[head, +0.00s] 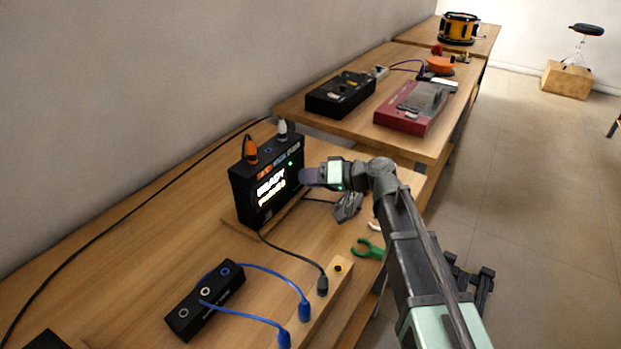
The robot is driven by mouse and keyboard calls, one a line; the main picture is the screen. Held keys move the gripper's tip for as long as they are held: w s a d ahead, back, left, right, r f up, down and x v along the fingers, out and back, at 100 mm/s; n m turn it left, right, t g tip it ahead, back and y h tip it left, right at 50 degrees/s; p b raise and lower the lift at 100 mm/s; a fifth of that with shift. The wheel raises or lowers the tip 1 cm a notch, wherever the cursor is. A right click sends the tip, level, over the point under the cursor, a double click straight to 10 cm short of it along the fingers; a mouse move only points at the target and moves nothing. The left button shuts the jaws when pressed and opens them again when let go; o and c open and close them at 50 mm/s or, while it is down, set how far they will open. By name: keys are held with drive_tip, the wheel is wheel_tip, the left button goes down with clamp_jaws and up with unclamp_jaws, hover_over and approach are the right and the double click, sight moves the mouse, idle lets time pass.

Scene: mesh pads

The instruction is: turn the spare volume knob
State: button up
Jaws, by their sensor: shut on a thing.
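A black box (243,203) with a lit screen stands upright on the near table. The first word on its screen reads READY; the line below is too small to read surely. My gripper (307,178) reaches in from the right and its tips are at the right part of the box's front face. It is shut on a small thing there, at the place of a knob. The spare volume knob itself is hidden by the fingers, so its turned angle cannot be told.
An orange plug (251,150) and a white plug (282,128) stick up from the box's top. A small black box (205,300) with blue cables lies in front. A green clip (368,248) lies near the table's right edge. The floor at right is mostly clear.

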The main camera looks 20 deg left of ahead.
drive_tip(key=o, duration=0.9)
drive_tip(key=shift+o, duration=0.2)
drive_tip(key=p+v, duration=0.3)
drive_tip(key=v, duration=0.7)
drive_tip(key=shift+d+r, duration=0.1)
drive_tip(key=shift+d, duration=0.3)
drive_tip(key=shift+r, duration=0.1)
